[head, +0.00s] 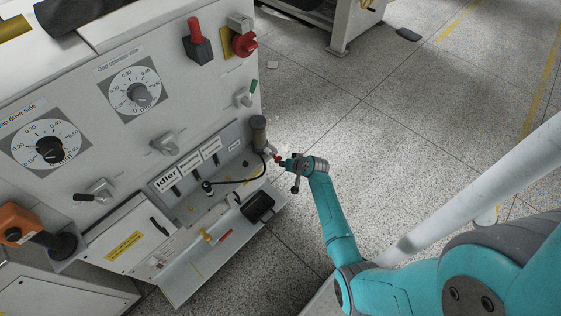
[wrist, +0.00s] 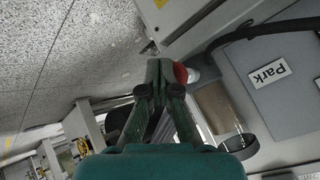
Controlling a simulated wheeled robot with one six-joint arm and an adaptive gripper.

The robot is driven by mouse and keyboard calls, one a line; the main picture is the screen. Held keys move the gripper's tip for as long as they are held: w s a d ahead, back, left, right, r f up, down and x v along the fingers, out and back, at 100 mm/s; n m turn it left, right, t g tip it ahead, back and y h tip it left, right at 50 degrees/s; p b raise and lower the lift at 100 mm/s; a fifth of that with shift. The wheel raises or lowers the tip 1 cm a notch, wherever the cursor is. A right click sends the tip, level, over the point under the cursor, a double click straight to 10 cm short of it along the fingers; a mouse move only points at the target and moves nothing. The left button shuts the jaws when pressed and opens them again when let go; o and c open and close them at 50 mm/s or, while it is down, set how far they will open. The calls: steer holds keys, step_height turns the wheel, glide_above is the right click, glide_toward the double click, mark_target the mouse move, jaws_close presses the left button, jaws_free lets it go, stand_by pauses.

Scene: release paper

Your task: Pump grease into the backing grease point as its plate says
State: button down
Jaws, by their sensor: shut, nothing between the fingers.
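My gripper (head: 284,163) is at the right edge of the machine's panel, beside the grease pump (head: 258,133). In the wrist view my gripper (wrist: 165,68) has its fingers together with nothing between them. A red knob-like end (wrist: 180,73) on a pale stem is right by the fingertips; I cannot tell whether they touch. The pump's amber cylinder (wrist: 214,106) with a dark end ring is to the right. A black hose (head: 236,182) runs from the pump to a fitting (head: 207,187) below the plates. The "Idle" plate (head: 166,179) is readable; the middle plates' small text is not.
A "Park" plate (wrist: 270,73) is near the pump. Two gap dials (head: 138,93) and levers sit higher on the panel. Open floor (head: 380,110) lies to the right.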

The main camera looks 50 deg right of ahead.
steer(key=shift+w, duration=0.85)
stand_by(0.8)
steer(key=shift+s, duration=1.75)
steer(key=shift+s, duration=0.1)
steer(key=shift+s, duration=2.4)
steer(key=shift+s, duration=0.1)
steer(key=s, duration=0.3)
steer(key=shift+s, duration=0.3)
